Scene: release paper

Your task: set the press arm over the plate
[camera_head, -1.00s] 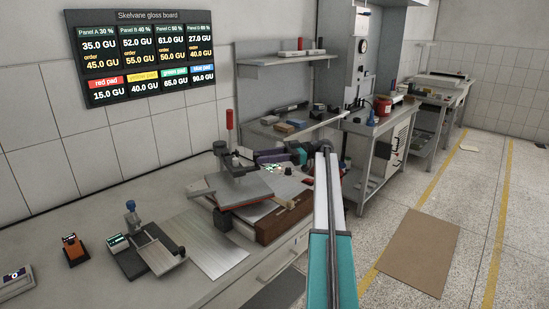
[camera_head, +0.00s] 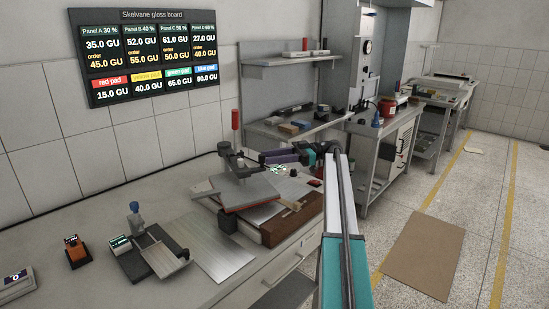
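The press (camera_head: 238,163) stands on the bench at centre-left, with a dark grey metal arm above a flat plate (camera_head: 248,191) with a reddish edge. A red upright handle (camera_head: 235,120) rises at its back. My gripper (camera_head: 264,158) is just right of the press head, at about its height, at the end of my purple and teal wrist. Its fingers are small and dark against the press, so I cannot tell whether they are open or touching it. The press's far side is partly hidden.
A brown wooden block (camera_head: 290,222) lies under the plate's right side. A bare metal sheet (camera_head: 212,245), a small device with a blue knob (camera_head: 136,208) and an orange holder (camera_head: 76,250) are left and in front. A shelf bench (camera_head: 300,128) stands behind.

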